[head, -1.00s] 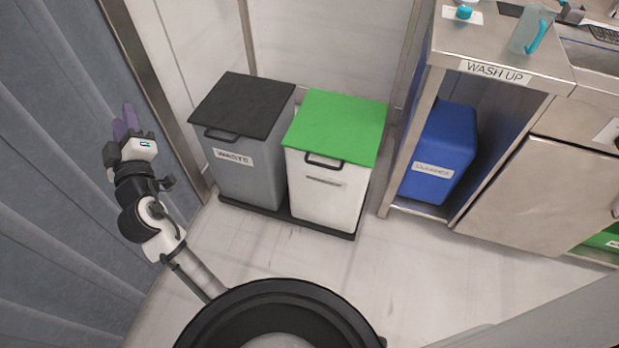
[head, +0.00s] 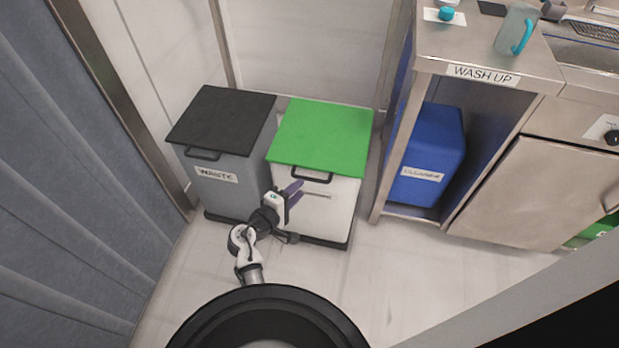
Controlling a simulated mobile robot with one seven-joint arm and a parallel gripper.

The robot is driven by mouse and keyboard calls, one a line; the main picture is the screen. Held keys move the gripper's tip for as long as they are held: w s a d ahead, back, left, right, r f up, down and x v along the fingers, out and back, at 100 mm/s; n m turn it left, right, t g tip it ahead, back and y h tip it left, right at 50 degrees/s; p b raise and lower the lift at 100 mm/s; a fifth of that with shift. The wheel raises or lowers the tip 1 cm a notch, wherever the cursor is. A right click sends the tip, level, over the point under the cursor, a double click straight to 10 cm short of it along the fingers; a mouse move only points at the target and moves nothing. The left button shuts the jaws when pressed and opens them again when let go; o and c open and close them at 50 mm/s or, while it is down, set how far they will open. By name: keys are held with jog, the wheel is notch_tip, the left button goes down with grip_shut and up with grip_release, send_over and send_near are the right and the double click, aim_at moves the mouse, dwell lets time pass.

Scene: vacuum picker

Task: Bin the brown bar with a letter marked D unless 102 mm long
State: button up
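No brown bar shows in this view. My gripper (head: 298,191), with purple fingers, is in front of the upper part of the white bin (head: 333,208), just below its handle. The fingers look apart, with nothing visible between them. The grey bin (head: 226,188) labelled WASTE stands left of the white bin and has a shut black lid (head: 222,119). The white bin has a shut green lid (head: 322,136). Both lids have dark front handles.
A steel WASH UP counter (head: 485,74) stands at right, with a blue CLEANER container (head: 431,150) beneath. A jug (head: 514,31) stands on it. A grey-blue curtain (head: 75,200) hangs at left. Floor in front of the bins is clear apart from my arm.

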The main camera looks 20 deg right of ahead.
aim_at(310, 178)
jog(key=x, duration=0.6)
jog(key=shift+w+d, duration=0.25)
jog(key=shift+d, duration=0.05)
grip_shut()
